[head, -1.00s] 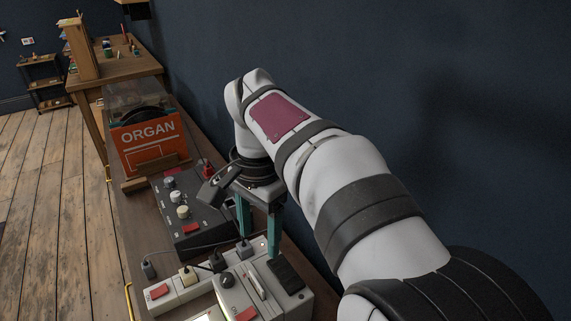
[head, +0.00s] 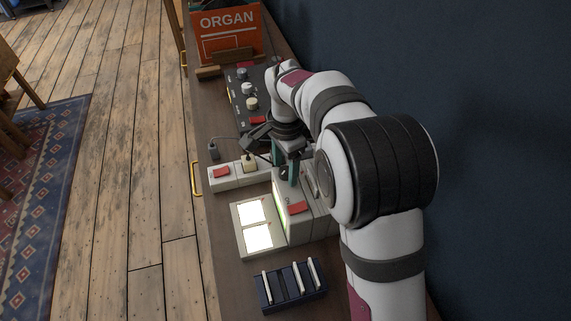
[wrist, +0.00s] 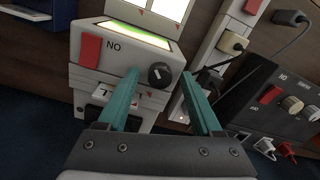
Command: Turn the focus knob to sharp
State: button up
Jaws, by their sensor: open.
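The grey projector-like device (head: 298,228) stands on the bench in the head view, with a red switch on top. In the wrist view its black round knob (wrist: 160,75) has a pale mark and sits beside the red switch (wrist: 90,50). My gripper (wrist: 160,79) is open, its teal fingers pointing at the device. The knob shows in the gap between the fingertips, with clear space on both sides; I cannot tell how far off it is. In the head view my gripper (head: 286,172) is above the device's far end and the knob is not clearly visible.
Two lit panels (head: 255,211) lie left of the device. A dark rack of slides (head: 298,286) stands nearer. A power strip (head: 222,174) with plugs and cables and a black control box (head: 251,105) lie beyond. The orange ORGAN sleeve (head: 226,32) stands at the back.

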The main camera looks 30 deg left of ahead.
grip_shut()
dwell(0.3)
jog(key=shift+n, duration=0.3)
jog(key=n, duration=0.4)
jog(key=shift+w+n, duration=0.1)
jog(key=shift+n, duration=2.3)
grip_release()
